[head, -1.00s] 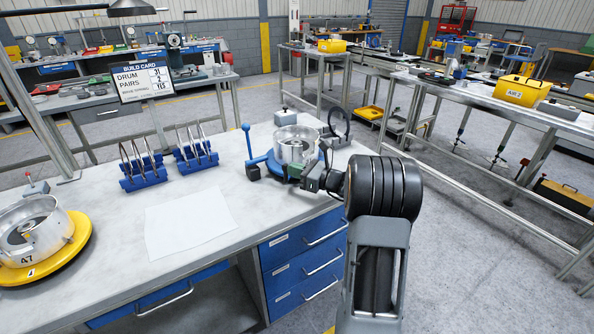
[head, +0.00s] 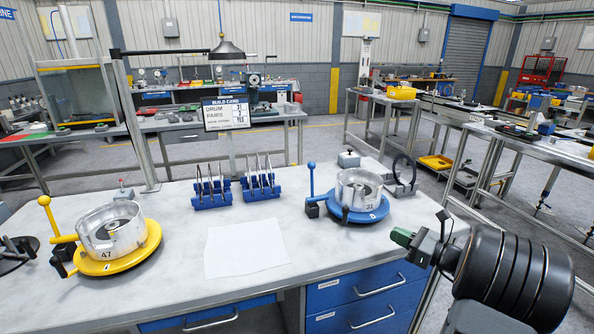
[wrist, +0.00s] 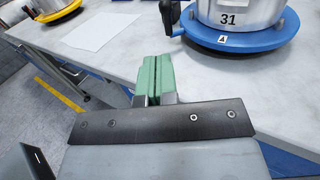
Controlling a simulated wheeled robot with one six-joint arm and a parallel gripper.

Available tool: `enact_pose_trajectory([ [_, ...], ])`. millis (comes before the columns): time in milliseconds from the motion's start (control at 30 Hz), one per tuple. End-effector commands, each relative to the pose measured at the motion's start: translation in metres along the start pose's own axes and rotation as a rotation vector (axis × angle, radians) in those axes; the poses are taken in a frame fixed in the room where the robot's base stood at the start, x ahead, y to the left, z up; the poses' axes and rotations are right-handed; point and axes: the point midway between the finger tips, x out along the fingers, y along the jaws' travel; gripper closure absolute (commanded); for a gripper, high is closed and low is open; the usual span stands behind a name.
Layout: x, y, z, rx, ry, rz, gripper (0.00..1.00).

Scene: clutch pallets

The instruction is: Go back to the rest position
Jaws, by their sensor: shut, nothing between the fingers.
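My gripper (head: 402,237) is at the right, just off the front right edge of the workbench, and it holds nothing. In the wrist view its green fingers (wrist: 153,80) are closed together. A silver drum marked 31 (head: 357,187) sits on a blue round base (head: 357,213) on the bench, beyond and to the left of my gripper. The drum (wrist: 238,14) and its blue base (wrist: 240,42) also show at the top of the wrist view, apart from the fingers.
A silver drum marked 47 (head: 110,232) sits on a yellow base (head: 147,246) at the left. Two blue racks (head: 212,200) (head: 261,192) stand at the back of the bench. A white sheet (head: 245,248) lies in the middle. A build card (head: 226,114) stands behind.

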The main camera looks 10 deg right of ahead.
Motion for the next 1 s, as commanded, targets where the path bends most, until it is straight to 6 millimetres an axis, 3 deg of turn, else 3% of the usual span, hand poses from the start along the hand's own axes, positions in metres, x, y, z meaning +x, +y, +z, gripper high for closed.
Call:
enact_pose_trajectory([
  [67,0.0,-0.001,-0.002,-0.038,0.012,-0.006,1.0],
  [167,-0.002,0.01,-0.03,-0.134,0.14,0.042,1.0],
  [267,-0.009,0.042,-0.063,-0.278,0.335,0.18,1.0],
  [300,-0.01,0.062,-0.069,-0.368,0.419,0.274,1.0],
  [400,-0.012,0.115,-0.072,-0.657,0.61,0.574,1.0],
  [533,-0.022,0.171,-0.057,-1.112,0.769,1.009,1.0],
  [700,-0.028,0.212,-0.018,-1.662,0.826,1.435,1.0],
  [833,-0.022,0.235,0.012,-1.935,0.808,1.571,1.0],
  [1000,-0.009,0.263,0.042,-2.124,0.733,1.581,1.0],
])
